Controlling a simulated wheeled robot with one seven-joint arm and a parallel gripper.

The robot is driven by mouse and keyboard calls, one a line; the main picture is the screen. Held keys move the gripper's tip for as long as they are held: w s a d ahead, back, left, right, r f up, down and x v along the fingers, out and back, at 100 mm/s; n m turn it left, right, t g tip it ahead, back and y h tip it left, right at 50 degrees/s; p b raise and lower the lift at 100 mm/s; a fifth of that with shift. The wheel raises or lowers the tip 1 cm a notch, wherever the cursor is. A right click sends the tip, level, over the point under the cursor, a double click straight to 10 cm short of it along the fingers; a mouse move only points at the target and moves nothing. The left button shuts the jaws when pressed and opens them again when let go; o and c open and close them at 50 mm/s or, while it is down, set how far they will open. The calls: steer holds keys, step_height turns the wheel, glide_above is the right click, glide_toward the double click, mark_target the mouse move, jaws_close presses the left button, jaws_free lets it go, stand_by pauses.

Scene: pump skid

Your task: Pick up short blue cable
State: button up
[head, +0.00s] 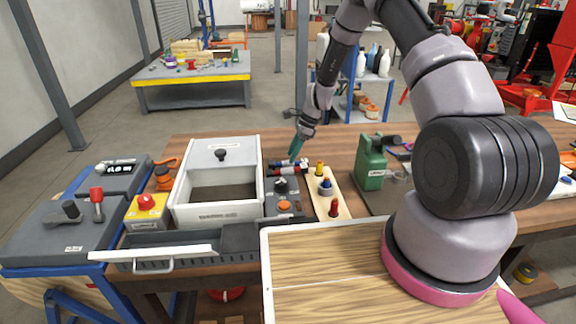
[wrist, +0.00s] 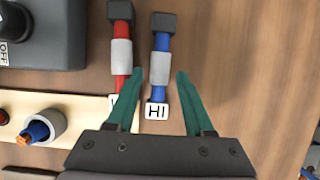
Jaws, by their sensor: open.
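A short blue cable (wrist: 162,68) lies on the wooden table in the wrist view, with a black plug at its far end, a grey sleeve and a white "HI" tag at its near end. My gripper (wrist: 160,77) is open, with its green fingers on either side of the blue cable in the picture. I cannot tell how far above it the fingertips are. In the head view my gripper (head: 296,149) is over the table by the cables, which are small there.
A red cable (wrist: 121,60) lies close left of the blue one, beside my left finger. Bare table lies to the right.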

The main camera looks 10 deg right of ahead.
mark_target(288, 164)
steer(key=shift+x, duration=1.4)
steer(key=shift+f, duration=0.25)
steer(key=shift+c, duration=0.3)
jaws_close()
